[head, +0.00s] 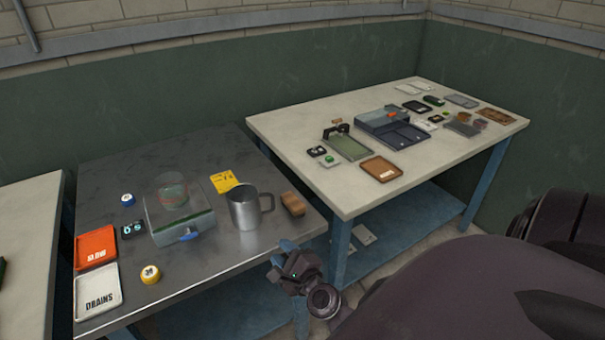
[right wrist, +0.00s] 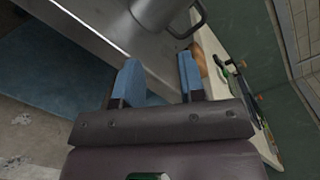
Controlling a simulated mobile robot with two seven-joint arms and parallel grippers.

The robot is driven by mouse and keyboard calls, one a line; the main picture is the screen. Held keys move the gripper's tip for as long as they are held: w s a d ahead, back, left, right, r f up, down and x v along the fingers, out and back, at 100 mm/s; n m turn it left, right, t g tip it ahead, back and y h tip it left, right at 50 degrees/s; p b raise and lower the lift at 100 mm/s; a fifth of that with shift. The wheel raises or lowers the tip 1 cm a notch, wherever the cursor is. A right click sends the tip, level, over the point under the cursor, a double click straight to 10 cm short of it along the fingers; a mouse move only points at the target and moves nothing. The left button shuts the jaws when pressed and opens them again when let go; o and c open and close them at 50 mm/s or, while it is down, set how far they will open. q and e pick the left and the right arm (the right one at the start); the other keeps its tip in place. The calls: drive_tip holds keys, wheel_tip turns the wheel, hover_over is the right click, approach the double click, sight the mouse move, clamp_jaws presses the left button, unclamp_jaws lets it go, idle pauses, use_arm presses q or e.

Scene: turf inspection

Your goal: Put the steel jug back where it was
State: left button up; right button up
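The steel jug (head: 245,208) stands upright on the dark metal table (head: 100,182), near its right front part, with its handle to the right. The jug also shows at the top of the right wrist view (right wrist: 158,12). My right gripper (head: 285,250) is just off the front edge of that table, in front of and apart from the jug. In the right wrist view its two blue fingers (right wrist: 160,75) are spread with nothing between them. My left gripper is not in view.
A brown block (head: 293,204) stands right of the jug, and a clear container with a blue tap (head: 170,225) left of it. A yellow card (head: 224,182) lies behind. Orange SLOW (head: 96,248) and white DRAINS (head: 98,290) trays lie at left. A pale table (head: 290,125) stands at right.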

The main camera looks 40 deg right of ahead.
drive_tip(key=s+a+f+n+g+y, duration=0.1)
drive_tip(key=s+n, duration=0.3)
drive_tip(key=n, duration=0.5)
drive_tip(key=s+a+f+n+g, duration=0.3)
drive_tip(key=s+f+n, duration=0.1)
drive_tip(key=n, duration=0.5)
drive_tip(key=s+a+f+n+g+y, duration=0.1)
drive_tip(key=s+f+n, duration=0.2)
drive_tip(key=n, duration=0.6)
drive_tip(key=shift+s+a+f+n+g+y, duration=0.2)
drive_tip(key=shift+s+a+n+g+y, duration=0.15)
drive_tip(key=shift+s, duration=0.4)
